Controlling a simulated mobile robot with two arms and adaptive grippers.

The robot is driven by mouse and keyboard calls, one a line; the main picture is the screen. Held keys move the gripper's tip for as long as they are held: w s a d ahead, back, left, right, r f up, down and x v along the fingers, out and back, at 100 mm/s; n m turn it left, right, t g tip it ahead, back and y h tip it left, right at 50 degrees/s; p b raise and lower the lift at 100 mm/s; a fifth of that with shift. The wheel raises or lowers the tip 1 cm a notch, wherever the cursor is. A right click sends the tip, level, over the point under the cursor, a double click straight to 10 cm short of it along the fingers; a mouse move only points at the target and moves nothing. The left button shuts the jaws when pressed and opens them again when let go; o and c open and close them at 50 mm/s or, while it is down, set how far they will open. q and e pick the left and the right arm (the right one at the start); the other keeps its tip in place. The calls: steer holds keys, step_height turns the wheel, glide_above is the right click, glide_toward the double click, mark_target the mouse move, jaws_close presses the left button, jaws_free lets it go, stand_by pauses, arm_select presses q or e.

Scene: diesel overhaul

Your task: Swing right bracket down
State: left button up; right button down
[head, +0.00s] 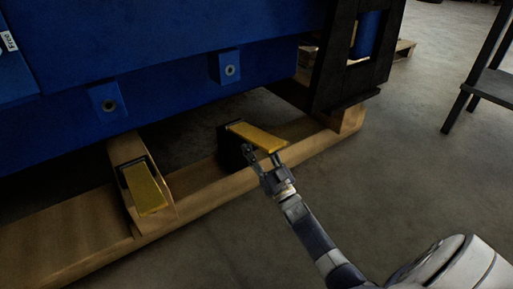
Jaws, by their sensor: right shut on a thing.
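The right bracket (257,137) is a flat yellow plate on a dark mount (232,146) at the wooden skid under the blue machine. My right gripper (261,154) is at its near right end, with the fingers shut on the plate's edge. The fingers hide a small part of that end. A second yellow bracket (144,188) sits to the left on a wooden block (167,203), tilted down toward the front. My left gripper is out of view.
The blue machine body (160,45) fills the upper left, with two blue lugs above the brackets. A black frame (345,60) stands at its right end. Dark stand legs (487,65) are at the upper right. The floor (410,160) between is clear.

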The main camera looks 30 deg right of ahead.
steer(key=c, duration=1.3)
jaws_free()
steer(key=shift+s+f, duration=0.1)
steer(key=shift+s, duration=0.1)
steer(key=o, duration=0.5)
steer(key=shift+c, duration=0.2)
steer(key=shift+s+d, duration=0.15)
steer(key=v, duration=0.7)
steer(key=shift+s, duration=0.2)
